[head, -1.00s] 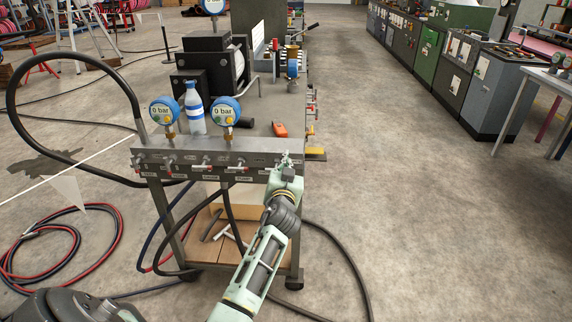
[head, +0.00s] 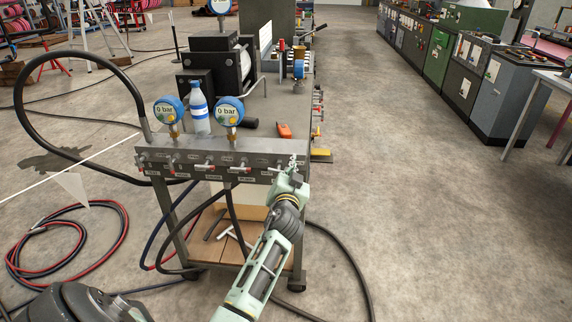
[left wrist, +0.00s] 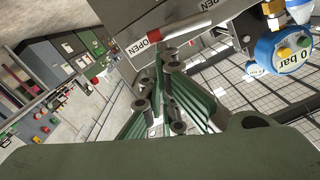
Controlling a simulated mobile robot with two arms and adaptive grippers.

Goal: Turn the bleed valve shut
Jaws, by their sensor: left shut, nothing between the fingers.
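A grey valve panel (head: 222,158) runs along the front of the steel cart, with a row of small red-handled valves, such as one red handle (head: 205,168). I cannot read which one is the bleed valve. My left gripper (head: 293,166) is at the panel's right end, shut and empty, and covers part of that end. Contact cannot be told. My right gripper is not in view.
Two blue gauges reading 0 bar, the left one (head: 168,109) and the right one (head: 230,110), stand above the panel, with a bottle (head: 198,108) between them. A black hose (head: 45,70) loops at the left.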

